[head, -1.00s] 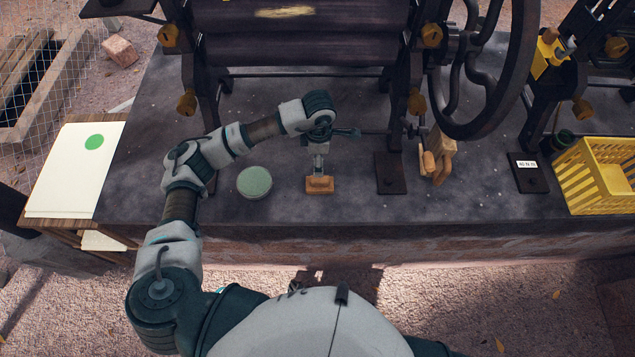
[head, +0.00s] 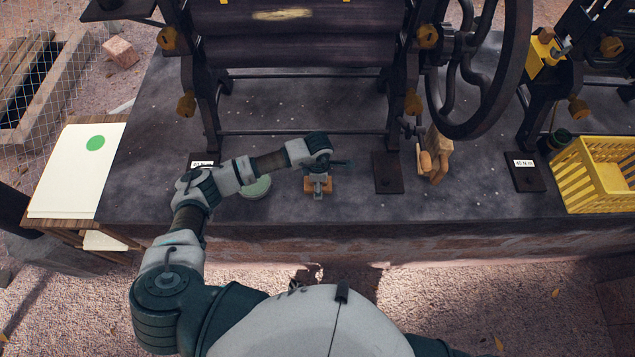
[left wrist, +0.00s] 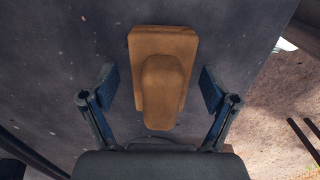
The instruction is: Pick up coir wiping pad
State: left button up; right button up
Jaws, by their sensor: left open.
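The coir wiping pad (head: 326,184), as I take it, is an orange-brown block with a raised rounded grip on top. It lies on the dark stone slab, near its front edge. In the left wrist view the pad (left wrist: 160,40) lies ahead and between my left gripper's fingers. My left gripper (left wrist: 158,84) is open, with a gap on each side of the grip. In the head view my left gripper (head: 318,188) is over the pad and hides part of it. My right gripper is not in view.
A round green disc (head: 256,190) lies left of the pad, partly behind my left arm. The dark roller machine (head: 300,55) stands behind. A wooden tool (head: 434,158) and a yellow crate (head: 600,195) are to the right. A white board with a green dot (head: 75,180) is at left.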

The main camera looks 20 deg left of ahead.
pick_arm(q)
jog(key=shift+d, duration=0.2)
jog(key=shift+c, duration=1)
jog(key=c, duration=0.8)
jog(key=shift+c, duration=1.2)
jog(key=shift+a, duration=0.35)
jog(key=shift+r, duration=0.1)
